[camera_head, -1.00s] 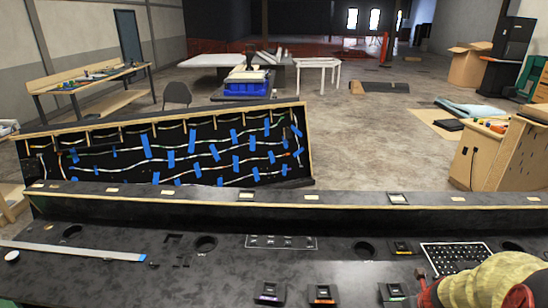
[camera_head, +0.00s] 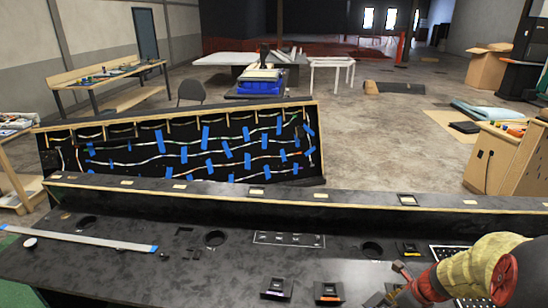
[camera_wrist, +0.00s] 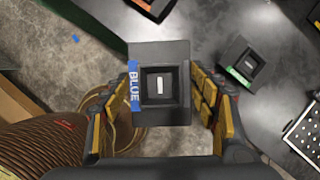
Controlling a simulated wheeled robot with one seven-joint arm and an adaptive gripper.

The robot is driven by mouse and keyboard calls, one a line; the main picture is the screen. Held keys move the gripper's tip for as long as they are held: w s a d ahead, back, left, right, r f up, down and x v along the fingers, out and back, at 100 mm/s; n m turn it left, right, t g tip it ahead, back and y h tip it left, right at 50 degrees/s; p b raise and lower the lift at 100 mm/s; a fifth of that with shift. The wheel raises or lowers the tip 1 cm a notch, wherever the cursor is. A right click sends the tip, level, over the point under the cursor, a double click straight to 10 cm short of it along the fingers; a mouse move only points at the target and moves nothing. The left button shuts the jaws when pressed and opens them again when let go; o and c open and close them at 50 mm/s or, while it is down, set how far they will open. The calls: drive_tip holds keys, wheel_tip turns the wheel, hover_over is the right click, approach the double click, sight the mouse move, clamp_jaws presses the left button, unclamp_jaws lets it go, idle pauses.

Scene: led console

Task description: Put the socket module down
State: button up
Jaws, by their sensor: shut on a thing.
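My gripper (camera_wrist: 163,88) is shut on a black square socket module (camera_wrist: 173,52), with one finger on each side of it. The module has a dark square recess with a pale slot, and a blue strip reading "BLUE" along its left side in the wrist view. In that view it overlaps the boundary between the concrete floor and the dark console top (camera_wrist: 215,22). In the head view my gripper (camera_head: 405,283) is at the console's lower right, and I cannot make out the held module there.
Other modules on the console include a purple-marked one (camera_head: 277,288), an orange-marked one (camera_head: 328,292) and a yellow-marked one (camera_head: 408,248). A green-marked module (camera_wrist: 241,63) lies right of the held one. A dotted white panel (camera_wrist: 305,135) is farther right. Round holes (camera_head: 215,238) open in the console.

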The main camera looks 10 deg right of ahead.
drive_tip(key=w+a+f+n+g, duration=0.2)
drive_tip(key=a+n, duration=0.4)
drive_tip(key=n, duration=0.3)
drive_tip(key=w+a+f+n+g, duration=0.2)
drive_tip(key=w+a+n+g, duration=0.1)
drive_tip(key=a+n, duration=0.4)
drive_tip(key=w+a+f+n+g+h, duration=0.1)
drive_tip(key=w+a+f+n+g, duration=0.2)
drive_tip(key=n, duration=0.9)
drive_tip(key=shift+w+a+n+g, duration=0.1)
drive_tip(key=shift+w+a, duration=0.2)
drive_tip(key=shift+a, duration=0.35)
drive_tip(key=shift+w+a+n+g, duration=0.1)
drive_tip(key=shift+w+a, duration=0.25)
drive_tip(key=shift+a, duration=0.25)
drive_tip(key=shift+w+a+n+g, duration=0.1)
drive_tip(key=shift+w+a, duration=0.2)
drive_tip(key=shift+a, duration=0.35)
drive_tip(key=shift+w+a+f+n+h, duration=0.1)
drive_tip(key=shift+a+f+n+h, duration=0.1)
drive_tip(key=shift+a+n+h, duration=0.6)
